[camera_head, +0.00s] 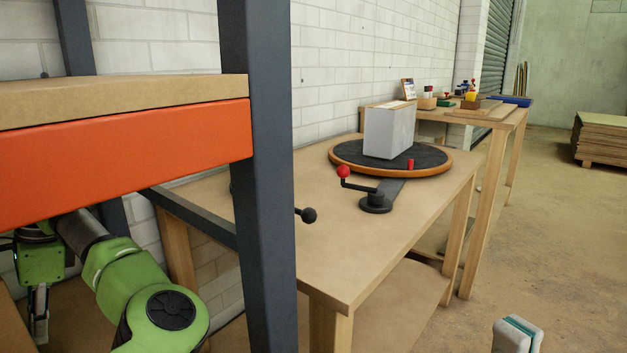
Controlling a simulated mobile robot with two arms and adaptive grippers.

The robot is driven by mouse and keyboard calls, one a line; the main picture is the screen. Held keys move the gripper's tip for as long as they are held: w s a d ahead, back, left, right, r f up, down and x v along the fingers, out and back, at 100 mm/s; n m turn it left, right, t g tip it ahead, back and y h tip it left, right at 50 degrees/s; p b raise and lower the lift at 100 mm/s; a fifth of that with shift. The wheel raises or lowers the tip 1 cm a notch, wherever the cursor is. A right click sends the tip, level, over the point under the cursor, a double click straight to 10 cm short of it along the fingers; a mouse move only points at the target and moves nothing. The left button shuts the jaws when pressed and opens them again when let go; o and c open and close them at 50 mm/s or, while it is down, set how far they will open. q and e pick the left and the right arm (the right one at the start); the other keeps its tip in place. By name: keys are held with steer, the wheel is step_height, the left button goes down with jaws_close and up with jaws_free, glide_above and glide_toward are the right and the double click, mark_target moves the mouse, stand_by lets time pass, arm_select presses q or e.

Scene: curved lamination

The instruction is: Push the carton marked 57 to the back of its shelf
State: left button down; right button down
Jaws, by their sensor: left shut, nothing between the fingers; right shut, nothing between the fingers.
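No carton with a readable 57 shows in the head view. The shelf rack stands close on the left, with a wooden shelf board (120,98), an orange beam (120,165) and a dark upright (259,180). The board's visible part is bare. My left gripper (40,328) is at the lower left, below the orange beam, its fingers pointing down, shut and empty. The upright and beam hide part of the scene behind them.
A wooden table (330,255) right of the upright holds a black turntable (345,152) with a pale unmarked-looking block (390,132), and a red-knobbed crank (374,201). A second table (432,115) with small items stands behind. The floor (560,220) at right is open.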

arm_select(q)
steer(key=shift+s+a, duration=0.45)
steer(key=shift+s, duration=0.15)
steer(key=shift+s+a, duration=0.3)
steer(key=shift+a, duration=0.05)
stand_by(0.3)
steer(key=shift+w+d+r+p, duration=0.3)
steer(key=shift+r+p, duration=0.1)
steer(key=shift+r, duration=0.15)
steer(key=shift+w+d+r+p, duration=0.2)
steer(key=shift+w+r+p, duration=0.15)
steer(key=shift+r, duration=0.15)
